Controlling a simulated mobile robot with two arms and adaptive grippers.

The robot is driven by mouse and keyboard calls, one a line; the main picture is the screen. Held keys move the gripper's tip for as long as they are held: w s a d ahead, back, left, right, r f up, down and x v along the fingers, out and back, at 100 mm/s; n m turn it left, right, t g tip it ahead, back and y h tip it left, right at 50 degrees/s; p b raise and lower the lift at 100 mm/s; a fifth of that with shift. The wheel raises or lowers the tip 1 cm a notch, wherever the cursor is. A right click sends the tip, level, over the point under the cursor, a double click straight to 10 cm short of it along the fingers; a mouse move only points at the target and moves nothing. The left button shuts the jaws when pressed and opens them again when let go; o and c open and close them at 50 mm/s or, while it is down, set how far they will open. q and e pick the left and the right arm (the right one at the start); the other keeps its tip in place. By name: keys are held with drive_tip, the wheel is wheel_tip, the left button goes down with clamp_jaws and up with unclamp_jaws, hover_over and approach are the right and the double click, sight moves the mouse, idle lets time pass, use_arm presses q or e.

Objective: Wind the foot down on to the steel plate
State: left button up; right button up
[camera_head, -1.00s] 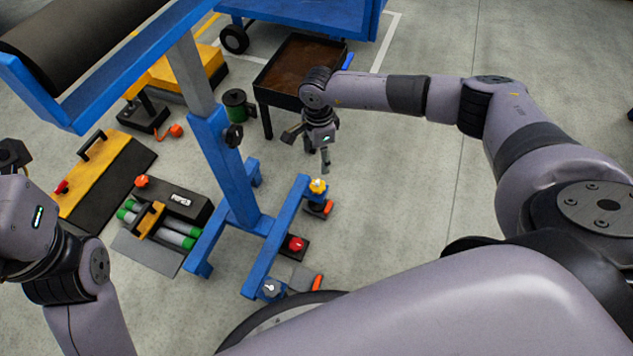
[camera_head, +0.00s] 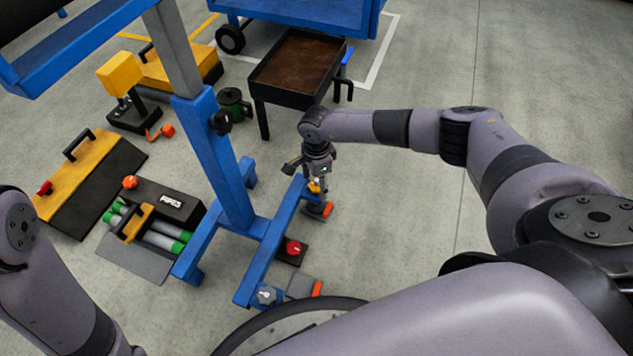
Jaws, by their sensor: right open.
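A blue stand (camera_head: 262,262) with a long floor beam stands on the concrete. At the beam's far end is a yellow knob (camera_head: 314,187), partly hidden by my right gripper (camera_head: 311,177). Below it lies a dark plate with an orange end (camera_head: 326,210); the foot between them is too small and covered to make out. My right gripper is open, pointing down, with its fingers at the yellow knob. I cannot tell whether they touch it. My left arm shows at the left edge, but its gripper is out of the picture.
A red knob (camera_head: 293,248) and a grey-topped fitting (camera_head: 266,294) sit farther along the beam. A brown-topped tray table (camera_head: 298,70) stands behind my right gripper. A pipe box (camera_head: 172,201) and a yellow-black case (camera_head: 88,175) lie left. Floor to the right is clear.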

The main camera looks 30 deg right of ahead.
drive_tip(key=shift+c, duration=0.4)
drive_tip(key=c, duration=1)
drive_tip(key=shift+c, duration=0.2)
drive_tip(key=shift+r, duration=0.1)
drive_tip(key=shift+m+p, duration=0.3)
drive_tip(key=shift+p, duration=0.05)
